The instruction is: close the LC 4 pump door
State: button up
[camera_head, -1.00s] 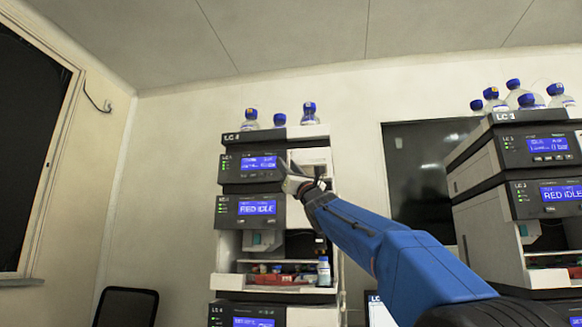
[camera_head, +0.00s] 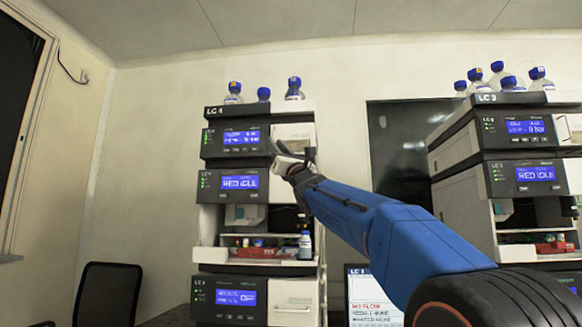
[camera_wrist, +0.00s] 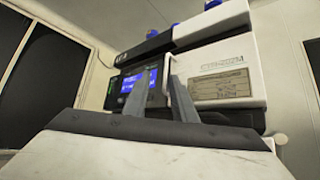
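The LC 4 stack (camera_head: 253,112) stands left of centre in the head view, with dark display units on its left. A white panel at the pump door position (camera_head: 292,131) is at its upper right, partly hidden by my gripper. A light labelled panel (camera_wrist: 222,72) shows in the wrist view, right of the fingers; I cannot tell whether this is the door's face or the inside behind it. My gripper (camera_head: 293,152) is in front of the stack, just below that panel.
Blue-capped bottles (camera_head: 263,94) stand on top of the stack. Below is an open bay with small items and a bottle (camera_head: 305,245). The LC 3 stack (camera_head: 500,97) is at the right, a dark screen (camera_head: 410,150) between. A chair (camera_head: 107,292) is at lower left.

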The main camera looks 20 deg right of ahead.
jog(key=v, duration=1.4)
jog(key=shift+f, duration=0.15)
